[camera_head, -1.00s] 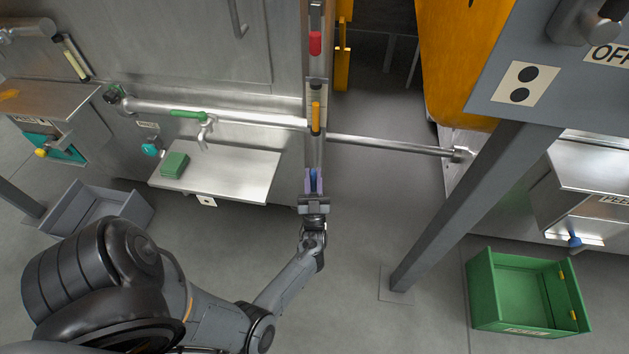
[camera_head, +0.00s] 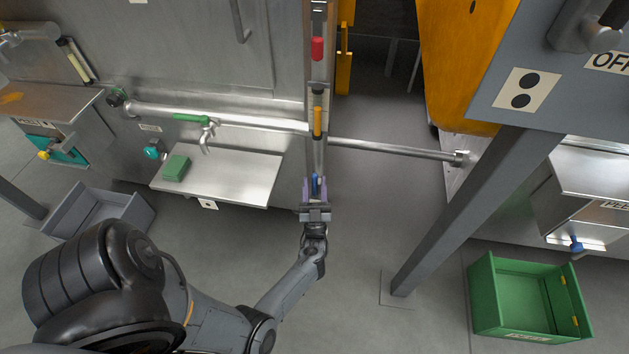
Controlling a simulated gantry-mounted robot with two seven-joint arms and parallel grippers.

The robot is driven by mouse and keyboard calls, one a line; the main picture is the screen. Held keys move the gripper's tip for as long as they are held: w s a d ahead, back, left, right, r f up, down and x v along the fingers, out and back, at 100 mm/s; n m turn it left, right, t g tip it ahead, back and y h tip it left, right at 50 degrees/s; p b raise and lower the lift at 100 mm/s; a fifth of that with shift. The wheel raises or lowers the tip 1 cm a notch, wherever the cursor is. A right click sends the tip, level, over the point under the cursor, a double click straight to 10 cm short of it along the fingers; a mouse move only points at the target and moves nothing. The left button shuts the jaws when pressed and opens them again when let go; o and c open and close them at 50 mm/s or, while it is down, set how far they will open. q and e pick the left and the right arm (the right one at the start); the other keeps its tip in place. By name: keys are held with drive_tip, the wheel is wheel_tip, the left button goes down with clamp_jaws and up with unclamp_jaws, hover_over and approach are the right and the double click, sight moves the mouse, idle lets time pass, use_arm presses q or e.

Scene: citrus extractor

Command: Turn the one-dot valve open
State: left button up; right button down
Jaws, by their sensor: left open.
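A narrow upright metal post carries a red handle (camera_head: 317,48), a yellow handle (camera_head: 317,121) and a blue handle (camera_head: 316,183), one below another. Pale labels show by the red and yellow handles, but their dots are too small to count. No label shows by the blue handle; my gripper covers that area. I cannot tell which handle is the one-dot valve. My left gripper (camera_head: 315,188) is open at the lower post, its purple fingers on either side of the blue handle. I cannot tell whether they touch it. My right gripper is not in view.
A metal shelf (camera_head: 240,175) with a green block (camera_head: 175,168) is left of the post, below a green-handled tap (camera_head: 191,118). A horizontal pipe (camera_head: 390,148) runs right. A grey bin (camera_head: 100,212), a slanted support (camera_head: 470,210) and a green crate (camera_head: 525,300) flank open floor.

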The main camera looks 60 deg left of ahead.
use_arm(q)
drive_tip(key=v, duration=0.9)
drive_tip(key=shift+s+d+f, duration=0.1)
drive_tip(key=shift+f, duration=0.05)
